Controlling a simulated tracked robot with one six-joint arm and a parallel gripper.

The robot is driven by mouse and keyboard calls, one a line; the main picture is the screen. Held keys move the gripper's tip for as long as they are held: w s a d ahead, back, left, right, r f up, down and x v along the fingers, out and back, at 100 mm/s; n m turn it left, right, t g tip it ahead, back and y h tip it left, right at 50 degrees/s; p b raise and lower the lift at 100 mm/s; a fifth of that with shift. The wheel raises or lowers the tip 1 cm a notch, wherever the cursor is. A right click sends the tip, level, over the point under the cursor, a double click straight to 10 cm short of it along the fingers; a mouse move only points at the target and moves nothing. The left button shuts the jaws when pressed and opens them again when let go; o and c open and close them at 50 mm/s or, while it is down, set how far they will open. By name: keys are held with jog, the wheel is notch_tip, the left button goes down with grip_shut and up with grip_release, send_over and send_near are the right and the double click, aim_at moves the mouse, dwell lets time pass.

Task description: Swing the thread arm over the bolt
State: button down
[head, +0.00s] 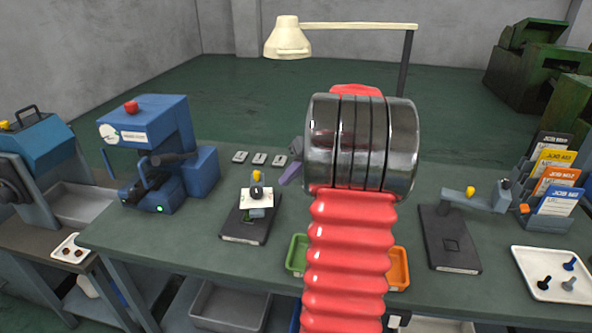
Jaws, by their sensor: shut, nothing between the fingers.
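Two stations with black base plates stand on the green bench. The left one has a plate (243,228), a white card-like piece with a dark round part (257,197) and a yellow knob (257,176) above it. The right one has a plate (449,238) with a bare square mark and a grey arm (480,201) with a yellow knob, reaching right. I cannot tell which is the thread arm, and no bolt shows clearly under either. My gripper (290,174) shows partly left of my big metal arm joint, shut and empty, apart from the left station.
Green (297,256) and orange (399,268) bins sit mid-bench, partly behind my arm. A blue machine (150,150) stands at left; a lamp (288,38) overhangs the back.

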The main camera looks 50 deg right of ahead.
aim_at(264, 193)
jog(key=shift+w+a+f, duration=0.35)
jog(key=shift+w+a, duration=0.2)
jog(key=shift+a, duration=0.1)
jog(key=shift+w+a+f, duration=0.3)
jog(key=shift+w+a, duration=0.2)
jog(key=shift+a, duration=0.1)
jog(key=shift+w+a+f, duration=0.1)
jog(key=shift+w+a, duration=0.25)
jog(key=shift+a, duration=0.3)
jog(key=shift+s+d, duration=0.1)
